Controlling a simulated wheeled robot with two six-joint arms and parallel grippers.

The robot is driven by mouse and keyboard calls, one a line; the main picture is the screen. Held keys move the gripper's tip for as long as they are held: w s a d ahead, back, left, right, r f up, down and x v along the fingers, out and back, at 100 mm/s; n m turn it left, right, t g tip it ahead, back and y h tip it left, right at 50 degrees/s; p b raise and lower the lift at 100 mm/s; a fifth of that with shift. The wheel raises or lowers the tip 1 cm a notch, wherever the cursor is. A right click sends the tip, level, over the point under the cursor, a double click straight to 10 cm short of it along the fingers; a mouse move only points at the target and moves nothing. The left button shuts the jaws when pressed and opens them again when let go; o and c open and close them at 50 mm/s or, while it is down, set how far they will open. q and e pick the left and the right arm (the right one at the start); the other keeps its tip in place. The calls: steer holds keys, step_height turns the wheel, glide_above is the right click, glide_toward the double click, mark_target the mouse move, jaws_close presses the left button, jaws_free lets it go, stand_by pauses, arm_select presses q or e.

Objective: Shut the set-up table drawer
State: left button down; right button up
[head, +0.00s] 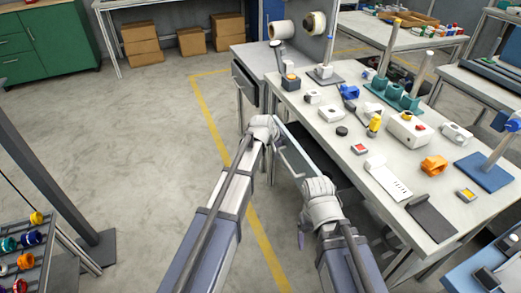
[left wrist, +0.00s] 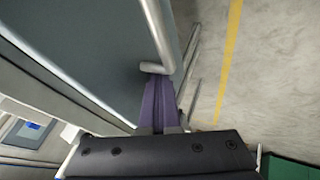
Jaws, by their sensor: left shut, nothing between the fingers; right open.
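The set-up table (head: 345,185) stands on the right in the head view, covered with small parts. Its drawer (head: 294,156) stands out from the table's left side, partly open, with a bar handle on its front. My left gripper (head: 274,124) is at the far end of the drawer front, its fingers mostly hidden. In the left wrist view its purple fingers (left wrist: 158,88) are shut and empty, close to the end of the metal handle (left wrist: 163,40) on the drawer's grey front (left wrist: 85,35). I cannot tell whether they touch. My right gripper (head: 301,238) is open, beside the near end of the drawer.
A grey bench (head: 252,55) with a drawer of its own adjoins at the back. A rack of coloured reels (head: 22,258) stands at lower left. Cartons (head: 140,45) sit farther back.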

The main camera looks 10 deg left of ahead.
mark_target(286, 140)
arm_select(q)
steer(key=w+d, duration=0.4)
steer(key=d, duration=0.2)
steer(key=shift+w+d, duration=0.2)
steer(key=shift+d+r, duration=0.1)
steer(key=s+a, duration=0.1)
steer(key=a, duration=0.1)
steer(key=s+a, duration=0.2)
steer(key=shift+r+p, duration=0.2)
steer(key=shift+p, duration=0.1)
steer(key=p+v, duration=0.6)
steer(key=v, duration=0.2)
steer(key=shift+r+p, duration=0.15)
steer(key=shift+p, duration=0.2)
steer(key=shift+s+a+r+p, duration=0.15)
steer(key=shift+s+r+p, duration=0.2)
steer(key=shift+r+p, duration=0.05)
arm_select(e)
step_height(286, 140, up, 8)
steer(key=a, duration=0.1)
steer(key=shift+a, duration=0.15)
